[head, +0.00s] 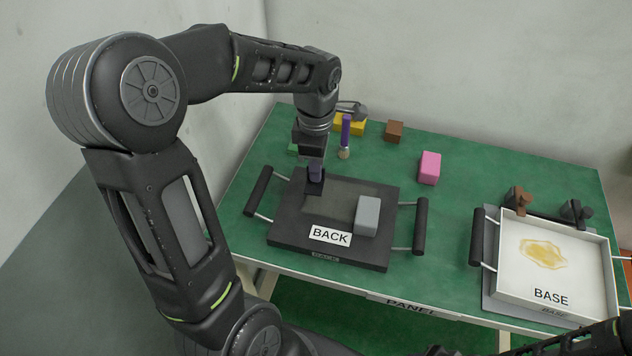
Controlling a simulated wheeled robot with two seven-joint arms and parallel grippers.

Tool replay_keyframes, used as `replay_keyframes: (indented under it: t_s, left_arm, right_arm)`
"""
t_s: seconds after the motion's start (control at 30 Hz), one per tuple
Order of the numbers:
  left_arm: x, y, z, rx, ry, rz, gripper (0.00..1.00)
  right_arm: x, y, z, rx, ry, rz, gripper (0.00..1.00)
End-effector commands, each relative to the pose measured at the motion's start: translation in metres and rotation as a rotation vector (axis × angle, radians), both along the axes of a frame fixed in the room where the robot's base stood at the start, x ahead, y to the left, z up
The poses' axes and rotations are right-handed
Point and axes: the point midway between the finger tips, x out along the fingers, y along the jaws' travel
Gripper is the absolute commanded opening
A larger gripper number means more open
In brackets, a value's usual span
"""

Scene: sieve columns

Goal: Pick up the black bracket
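My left gripper (316,172) points straight down over the dark tray labelled BACK (285,228), near its far left part. A small black piece (313,187), which looks like the black bracket, is right at its fingertips. The gripper hides part of the piece, and I cannot tell whether the fingers are closed on it or whether it touches the tray floor. My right gripper is not in view; only part of my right arm shows at the bottom right.
A grey block (367,215) sits in the BACK tray. A white tray labelled BASE (505,285) stands at the right, with dark fittings (576,211) behind it. A pink block (430,168), a brown block (394,131) and a purple-handled brush (345,135) stand on the green table (480,165).

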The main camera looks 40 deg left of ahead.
Motion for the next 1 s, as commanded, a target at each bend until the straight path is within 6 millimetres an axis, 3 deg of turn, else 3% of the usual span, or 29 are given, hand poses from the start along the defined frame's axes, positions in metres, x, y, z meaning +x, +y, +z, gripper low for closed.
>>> replay_keyframes:
  t_s: [0.1,0.23,1.0]
  left_arm:
    - [0.001,0.0,0.018,0.0,-0.002,0.0,0.0]
    - [0.0,0.0,0.027,-0.001,0.0,0.0,0.0]
    - [-0.001,-0.001,0.03,-0.001,0.002,-0.002,0.0]
  right_arm:
    - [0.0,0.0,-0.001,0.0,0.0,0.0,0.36]
    - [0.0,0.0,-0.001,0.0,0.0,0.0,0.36]
    - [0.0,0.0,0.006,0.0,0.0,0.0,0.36]
